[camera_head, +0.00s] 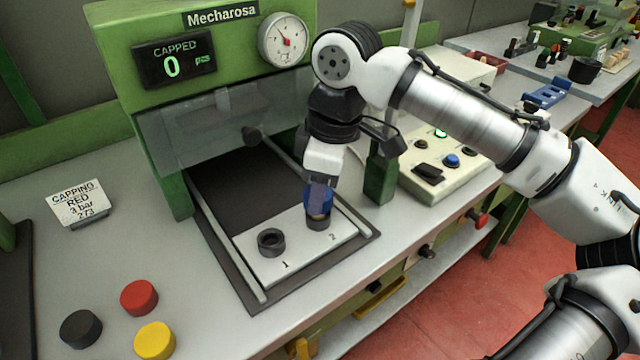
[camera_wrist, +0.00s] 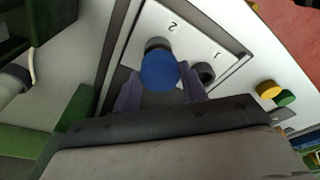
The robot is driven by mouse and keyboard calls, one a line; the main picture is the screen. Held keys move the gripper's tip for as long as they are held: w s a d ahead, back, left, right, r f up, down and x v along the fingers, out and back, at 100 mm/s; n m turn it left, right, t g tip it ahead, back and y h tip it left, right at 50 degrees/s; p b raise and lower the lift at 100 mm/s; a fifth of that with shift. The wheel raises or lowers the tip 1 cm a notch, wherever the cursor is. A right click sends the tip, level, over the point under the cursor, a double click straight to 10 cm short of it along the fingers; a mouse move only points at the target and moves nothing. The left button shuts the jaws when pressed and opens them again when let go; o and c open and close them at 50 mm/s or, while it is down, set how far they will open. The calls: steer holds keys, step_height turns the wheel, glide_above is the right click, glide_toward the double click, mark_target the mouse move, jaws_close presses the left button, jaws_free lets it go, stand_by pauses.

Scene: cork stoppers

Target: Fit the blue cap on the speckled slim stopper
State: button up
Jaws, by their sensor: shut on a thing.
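My gripper (camera_head: 319,203) is shut on the blue cap (camera_head: 329,201), with a purple finger on either side of it. The cap is right above holder 2 (camera_head: 318,224) on the white plate (camera_head: 287,271). A small tan sliver, likely the stopper (camera_head: 317,216), shows between cap and holder. Its speckles and most of its body are hidden, and I cannot tell whether the cap touches it. In the wrist view the blue cap (camera_wrist: 160,71) lies between the fingertips (camera_wrist: 161,90) and covers the stopper and part of holder 2 (camera_wrist: 157,45).
Holder 1 (camera_head: 271,241) is a dark ring that looks empty. The green press frame (camera_head: 156,156) with a clear guard (camera_head: 200,125) stands behind, and a green post (camera_head: 381,180) stands right of my gripper. Black (camera_head: 81,329), red (camera_head: 139,297) and yellow (camera_head: 155,340) caps lie front left.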

steer(key=shift+f, duration=0.4)
stand_by(0.3)
steer(key=o, duration=1)
steer(key=shift+o, duration=0.2)
step_height(320, 180, up, 14)
steer(key=d, duration=0.2)
steer(key=shift+s+f+p, duration=0.15)
steer(key=shift+s+p, duration=0.05)
steer(key=shift+p, duration=0.15)
